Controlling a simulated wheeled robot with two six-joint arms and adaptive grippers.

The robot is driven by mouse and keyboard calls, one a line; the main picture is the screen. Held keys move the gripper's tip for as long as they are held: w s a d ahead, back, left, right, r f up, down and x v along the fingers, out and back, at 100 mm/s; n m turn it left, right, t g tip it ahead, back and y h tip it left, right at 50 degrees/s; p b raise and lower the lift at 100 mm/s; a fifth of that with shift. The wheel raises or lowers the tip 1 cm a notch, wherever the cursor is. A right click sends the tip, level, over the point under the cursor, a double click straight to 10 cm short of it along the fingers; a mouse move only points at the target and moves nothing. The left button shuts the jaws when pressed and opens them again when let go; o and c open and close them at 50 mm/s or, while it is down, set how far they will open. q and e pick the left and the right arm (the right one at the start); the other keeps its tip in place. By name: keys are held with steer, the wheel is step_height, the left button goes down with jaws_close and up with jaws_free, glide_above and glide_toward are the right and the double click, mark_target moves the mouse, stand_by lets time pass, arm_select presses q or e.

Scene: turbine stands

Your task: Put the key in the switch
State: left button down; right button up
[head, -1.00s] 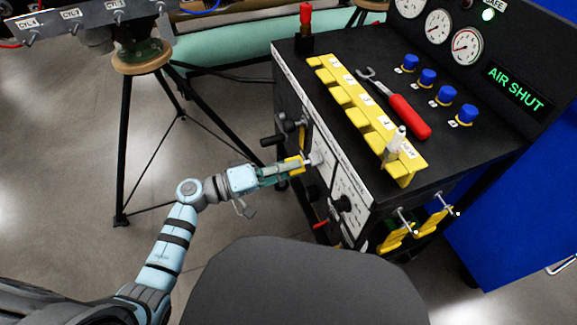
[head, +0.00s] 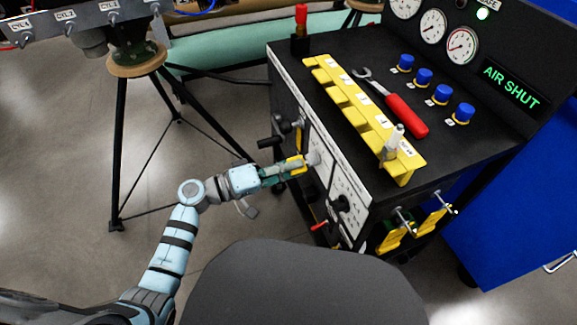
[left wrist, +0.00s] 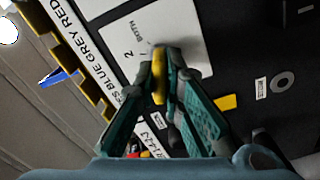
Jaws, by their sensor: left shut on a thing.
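My left gripper (head: 287,168) is shut on the yellow key (head: 296,164) in front of the cabinet's side panel. In the left wrist view the left gripper (left wrist: 160,88) has its teal fingers closed on the yellow key (left wrist: 159,72). The key points at the grey switch (head: 313,158) on a white plate. The plate (left wrist: 188,30) shows the marks "2" and "BOTH" in the left wrist view. The key's tip is at or very near the switch; I cannot tell whether it is inside, as the fingers hide it. My right gripper is not in view.
Black handles (head: 270,142) stick out left of the switch, and a black knob (head: 341,203) sits below right. The black cabinet top (head: 335,145) holds a yellow rack (head: 335,88) and a red-handled wrench (head: 405,115). A tripod stand (head: 119,145) stands at left.

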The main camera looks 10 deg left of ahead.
arm_select(q)
steer(key=shift+w+d, duration=0.1)
steer(key=shift+r, duration=0.15)
steer(key=c, duration=1.9)
jaws_free()
steer(key=shift+w+d, duration=0.1)
steer(key=shift+d, duration=0.1)
steer(key=shift+o, duration=1.3)
steer(key=shift+w+d, duration=0.1)
steer(key=shift+d, duration=0.05)
steer(key=shift+o, duration=0.9)
steer(key=shift+a, duration=0.25)
